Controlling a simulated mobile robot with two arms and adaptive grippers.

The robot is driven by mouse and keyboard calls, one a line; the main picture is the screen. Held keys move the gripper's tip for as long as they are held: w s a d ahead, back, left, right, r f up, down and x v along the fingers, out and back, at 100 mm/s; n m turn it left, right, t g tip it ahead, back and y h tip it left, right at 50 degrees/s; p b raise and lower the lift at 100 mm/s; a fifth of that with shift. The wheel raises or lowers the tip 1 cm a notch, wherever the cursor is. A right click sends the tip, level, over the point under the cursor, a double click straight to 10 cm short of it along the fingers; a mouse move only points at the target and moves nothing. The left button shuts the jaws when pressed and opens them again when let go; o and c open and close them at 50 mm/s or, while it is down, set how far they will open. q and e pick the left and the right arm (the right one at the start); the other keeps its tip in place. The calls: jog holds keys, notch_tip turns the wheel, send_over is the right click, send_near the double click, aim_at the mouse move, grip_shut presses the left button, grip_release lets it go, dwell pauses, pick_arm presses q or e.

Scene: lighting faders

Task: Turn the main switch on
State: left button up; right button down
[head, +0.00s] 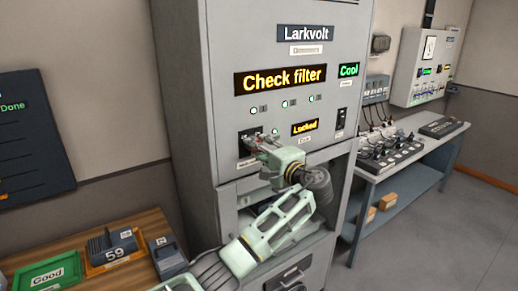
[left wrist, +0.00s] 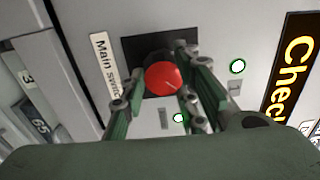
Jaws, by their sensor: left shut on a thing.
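The main switch is a round red knob (left wrist: 166,78) on a black square plate (left wrist: 128,50), with a label reading "Main switch" (left wrist: 104,66) beside it. It is on the front of the grey Larkvolt cabinet (head: 180,60). My left gripper (left wrist: 162,85) is shut on the red knob, with a finger on either side of it. In the head view my left gripper (head: 254,143) reaches the black plate (head: 243,150) and mostly hides the knob. A thin light mark shows on the knob's face. My right gripper is not in view.
The cabinet has displays reading "Check filter" (head: 280,78), "Cool" (head: 348,70) and "Locked" (head: 305,127). A black rocker switch (head: 342,121) is right of "Locked". A wooden table (head: 140,227) with trays stands at left. A bench (head: 425,150) with fader boxes stands at right.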

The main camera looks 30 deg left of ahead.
pick_arm(q)
jog(key=shift+f, duration=0.6)
jog(key=o, duration=1)
jog(key=shift+r, duration=0.15)
jog(key=shift+r, duration=0.15)
jog(key=v, duration=1.2)
jog(key=shift+w, duration=0.1)
